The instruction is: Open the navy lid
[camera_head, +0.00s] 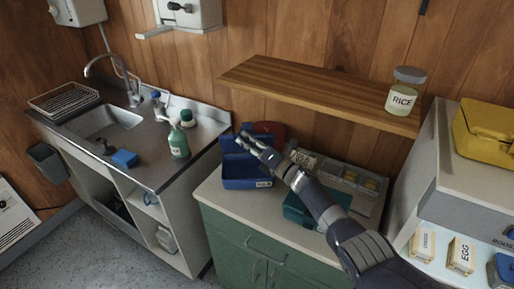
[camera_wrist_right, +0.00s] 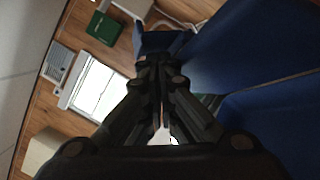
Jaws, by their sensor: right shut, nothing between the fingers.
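The navy box (camera_head: 240,184) stands on the pale top of the green cabinet, with a label on its front. Its navy lid (camera_head: 262,128) appears raised at the back, partly hidden behind my gripper; how far open it is I cannot tell. My right gripper (camera_head: 246,139) reaches over the box from the right, its fingers shut and empty, close to the lid. Whether they touch it is unclear. In the right wrist view the closed fingertips (camera_wrist_right: 160,62) show beside large blue panels (camera_wrist_right: 250,45). My left gripper is not in view.
A teal box (camera_head: 300,211) and a grey compartment tray (camera_head: 352,180) lie under and beside my right arm. A wooden shelf (camera_head: 300,88) with a rice jar (camera_head: 402,92) hangs above. A red object (camera_head: 272,130) sits behind the lid. The sink counter (camera_head: 150,165) is at left.

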